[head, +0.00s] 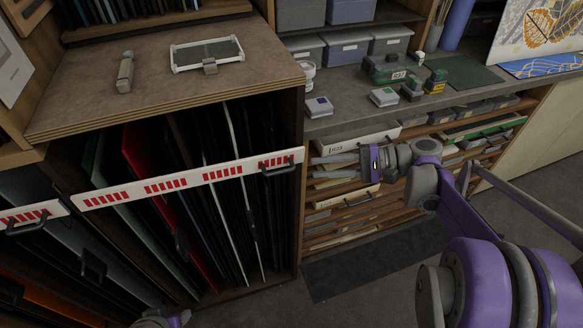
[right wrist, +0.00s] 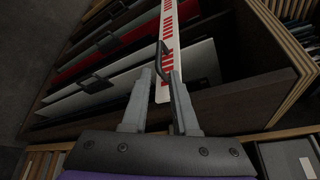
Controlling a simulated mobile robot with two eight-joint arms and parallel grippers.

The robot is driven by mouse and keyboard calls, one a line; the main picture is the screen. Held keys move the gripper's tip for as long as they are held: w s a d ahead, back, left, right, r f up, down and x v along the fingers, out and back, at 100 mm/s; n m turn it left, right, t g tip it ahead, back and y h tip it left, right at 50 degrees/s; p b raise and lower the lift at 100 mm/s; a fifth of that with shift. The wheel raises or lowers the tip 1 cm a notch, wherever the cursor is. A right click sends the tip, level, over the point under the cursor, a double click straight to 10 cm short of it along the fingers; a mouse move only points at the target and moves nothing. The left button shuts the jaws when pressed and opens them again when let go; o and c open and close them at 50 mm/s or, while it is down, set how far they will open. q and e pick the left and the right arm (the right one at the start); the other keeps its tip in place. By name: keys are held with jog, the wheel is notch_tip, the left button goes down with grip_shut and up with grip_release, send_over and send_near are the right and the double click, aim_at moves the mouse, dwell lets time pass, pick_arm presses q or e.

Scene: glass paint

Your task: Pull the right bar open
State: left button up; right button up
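The right bar (head: 222,173) is white with red stripes and runs across the front of an upright panel rack. Its black handle (head: 278,170) is at the bar's right end. My right gripper (head: 316,160) is just right of the handle, its fingers pointing left toward it. In the right wrist view, my gripper (right wrist: 161,76) has its fingers apart, and the black handle (right wrist: 162,55) shows between and just past the fingertips. I cannot tell whether they touch. My left gripper is not in view; only a bit of an arm shows at the bottom edge.
A second striped bar (head: 35,215) with its own handle is at the far left. A wooden top (head: 160,75) covers the rack. Beside it, a grey counter (head: 345,112) holds boxes and tools above shallow drawers. A dark mat (head: 370,262) lies on the floor.

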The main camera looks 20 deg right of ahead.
aim_at(287, 171)
jog(key=x, duration=1)
jog(key=shift+a+f, duration=0.15)
jog(key=shift+a, duration=0.05)
grip_shut()
dwell(1.0)
